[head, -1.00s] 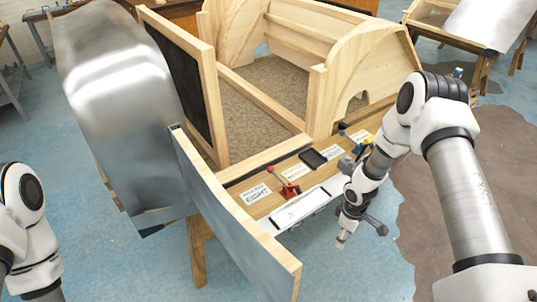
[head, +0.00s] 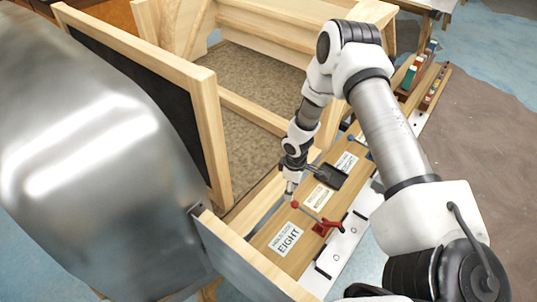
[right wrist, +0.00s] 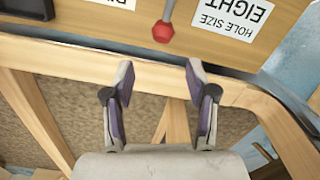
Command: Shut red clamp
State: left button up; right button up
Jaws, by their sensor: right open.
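The red clamp (head: 326,226) is mounted on the wooden ledge beside the label reading EIGHT. Its lever reaches toward the frame and ends in a red knob (head: 295,204). In the right wrist view the knob (right wrist: 163,32) hangs at the top, just beyond the fingertips and between their lines. My right gripper (head: 291,190) is close to the knob in the head view, apparently not touching it. In the right wrist view my right gripper (right wrist: 160,75) is open, with nothing between its fingers. My left gripper is out of view.
A wooden ledge (head: 262,238) carries paper labels, a dark tray (head: 332,176) and a blue-handled clamp (head: 350,137). A wooden frame post (head: 212,150) rises beyond the ledge.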

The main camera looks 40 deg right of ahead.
aim_at(295, 202)
jog(key=s+f, duration=0.1)
jog(key=f, duration=0.2)
jog(key=s+f+b, duration=0.1)
jog(key=shift+s+d+f, duration=0.2)
jog(key=shift+s+d, duration=0.1)
jog(key=shift+s, duration=0.05)
jog(key=f, duration=0.2)
jog(key=shift+w+a+f+b, duration=0.15)
jog(key=shift+w+f+b, duration=0.15)
jog(key=shift+w+b, duration=0.1)
jog(key=shift+w+f, duration=0.25)
jog(key=shift+w, duration=0.1)
jog(key=shift+s+r, duration=0.1)
jog(key=shift+s, duration=0.05)
jog(key=shift+s+r, duration=0.1)
jog(key=shift+s, duration=0.05)
jog(key=c, duration=1)
grip_shut()
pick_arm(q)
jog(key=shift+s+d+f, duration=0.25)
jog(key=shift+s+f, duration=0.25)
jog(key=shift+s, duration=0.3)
